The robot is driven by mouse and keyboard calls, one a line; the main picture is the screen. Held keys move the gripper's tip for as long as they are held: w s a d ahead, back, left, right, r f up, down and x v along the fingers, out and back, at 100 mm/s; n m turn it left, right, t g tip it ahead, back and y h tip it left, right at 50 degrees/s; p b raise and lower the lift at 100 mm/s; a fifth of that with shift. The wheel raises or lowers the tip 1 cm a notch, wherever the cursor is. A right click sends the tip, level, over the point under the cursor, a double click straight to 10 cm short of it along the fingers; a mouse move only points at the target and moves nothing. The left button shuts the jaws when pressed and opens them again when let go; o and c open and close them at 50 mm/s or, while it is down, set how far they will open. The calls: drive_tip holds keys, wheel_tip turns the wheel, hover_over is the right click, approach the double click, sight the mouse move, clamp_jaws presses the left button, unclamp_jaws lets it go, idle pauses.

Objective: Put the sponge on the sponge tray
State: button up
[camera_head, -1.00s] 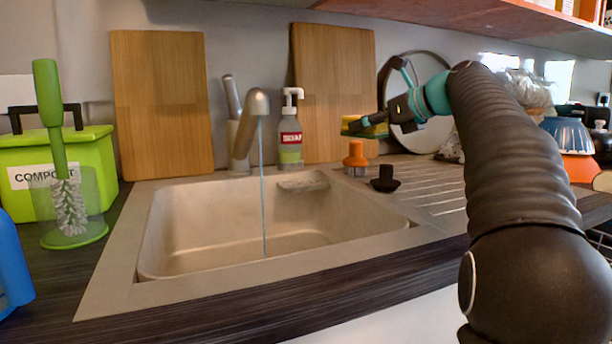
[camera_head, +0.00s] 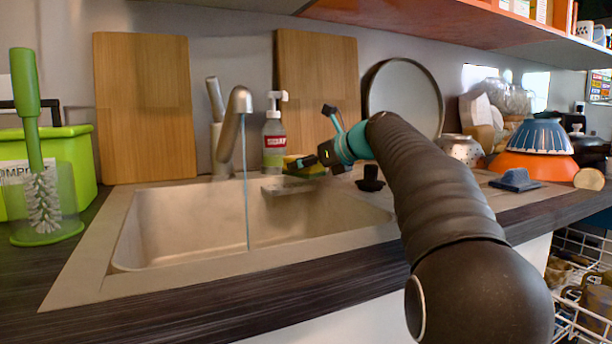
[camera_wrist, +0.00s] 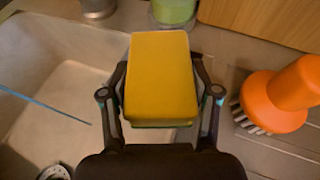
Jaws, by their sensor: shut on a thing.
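The sponge, yellow with a green underside, shows in the head view (camera_head: 307,170) at the back right of the sink. It fills the middle of the wrist view (camera_wrist: 160,65). My gripper (camera_wrist: 160,95) is shut on it, with one finger along each long side; the gripper also shows in the head view (camera_head: 309,162). The small grey ledge that looks like the sponge tray (camera_head: 287,187) is at the sink's back wall, just below the sponge in the picture. I cannot tell whether they touch. The tray is hidden in the wrist view.
The sink (camera_head: 180,225) has water running from the faucet (camera_head: 236,115). A soap bottle (camera_head: 274,140) stands behind the sponge. An orange brush (camera_wrist: 285,95) is right of my gripper. A black stopper (camera_head: 370,178) stands on the sink's right rim. Cutting boards (camera_head: 140,105) lean behind.

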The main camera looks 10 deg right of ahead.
drive_tip(key=shift+f, duration=0.6)
drive_tip(key=shift+f, duration=0.1)
drive_tip(key=o, duration=1.2)
drive_tip(key=shift+o, duration=0.2)
drive_tip(key=shift+s+d+r, duration=0.1)
drive_tip(key=shift+r, duration=0.1)
drive_tip(key=p+v, duration=0.1)
drive_tip(key=v, duration=1)
drive_tip(key=shift+s+d, duration=0.2)
drive_tip(key=shift+s, duration=0.1)
